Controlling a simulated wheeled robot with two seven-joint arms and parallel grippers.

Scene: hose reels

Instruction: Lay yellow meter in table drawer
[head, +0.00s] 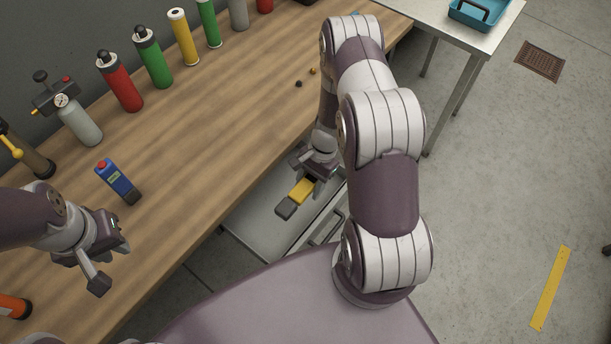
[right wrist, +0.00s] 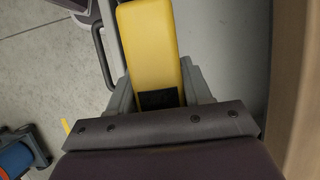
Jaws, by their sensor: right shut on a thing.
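The yellow meter (head: 302,190), with a dark grey end, is held over the open table drawer (head: 262,212). My right gripper (head: 313,172) is shut on it; in the right wrist view the meter (right wrist: 148,45) sits between the two grey fingers. The drawer is pulled out from under the wooden table, and its visible floor is bare. I cannot tell whether the meter touches the drawer floor. My left gripper (head: 108,268) is over the front of the table with its fingers apart and nothing between them.
A blue meter (head: 118,182) with a red knob lies on the wooden table (head: 215,125). Red, green, yellow and grey cylinders line its back edge. A metal table with a blue tray (head: 478,12) stands at the upper right. A yellow strip (head: 550,288) marks the floor.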

